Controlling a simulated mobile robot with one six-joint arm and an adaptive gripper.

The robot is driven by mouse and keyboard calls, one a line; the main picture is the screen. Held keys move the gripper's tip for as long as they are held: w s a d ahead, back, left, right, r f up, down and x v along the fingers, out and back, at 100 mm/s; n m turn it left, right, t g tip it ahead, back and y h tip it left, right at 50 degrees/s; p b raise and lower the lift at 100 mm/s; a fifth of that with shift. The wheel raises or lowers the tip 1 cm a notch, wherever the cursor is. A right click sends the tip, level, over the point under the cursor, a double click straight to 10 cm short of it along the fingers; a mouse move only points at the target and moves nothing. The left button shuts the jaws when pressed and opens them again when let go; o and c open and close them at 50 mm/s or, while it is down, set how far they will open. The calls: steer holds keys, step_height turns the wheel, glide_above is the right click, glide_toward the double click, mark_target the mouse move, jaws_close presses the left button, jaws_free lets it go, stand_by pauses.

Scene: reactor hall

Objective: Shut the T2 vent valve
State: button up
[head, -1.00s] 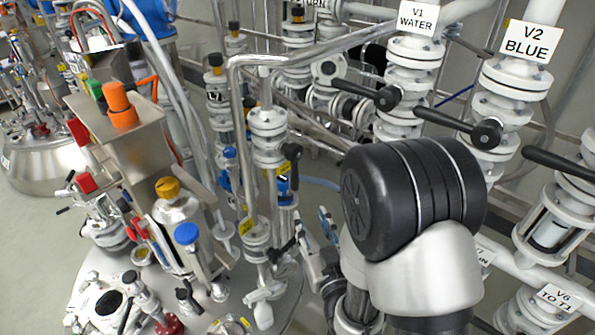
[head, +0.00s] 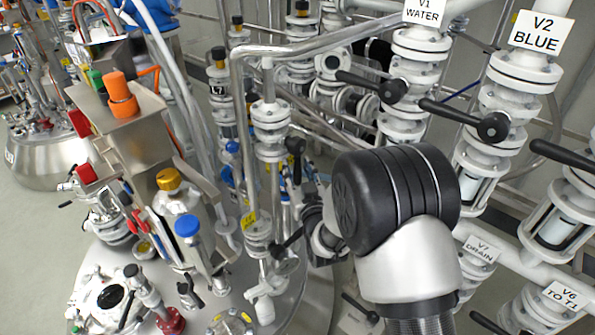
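No label reading T2 vent shows, so I cannot be sure which valve it is. A white flanged valve (head: 270,131) stands on the vertical pipe above the steel vessel lid, with a black lever (head: 295,148) at its right side. My gripper (head: 297,182) is close below this lever, left of my arm's large black joint. Its fingers are small and partly hidden among pipes. I cannot tell whether they touch the lever or are open. Another black lever (head: 288,242) is lower on the same pipe, near a yellow tag (head: 248,220).
The steel vessel lid (head: 215,310) carries several fittings. A steel box with an orange cap (head: 122,95) stands at left. White valves labelled V1 WATER (head: 423,12), V2 BLUE (head: 541,32), V7 DRAIN (head: 481,249) and V6 TO T1 (head: 566,296) crowd the right. Open floor (head: 35,235) lies at left.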

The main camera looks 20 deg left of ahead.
steer(key=shift+w, duration=0.1)
steer(key=shift+c, duration=0.4)
jaws_close()
stand_by(0.4)
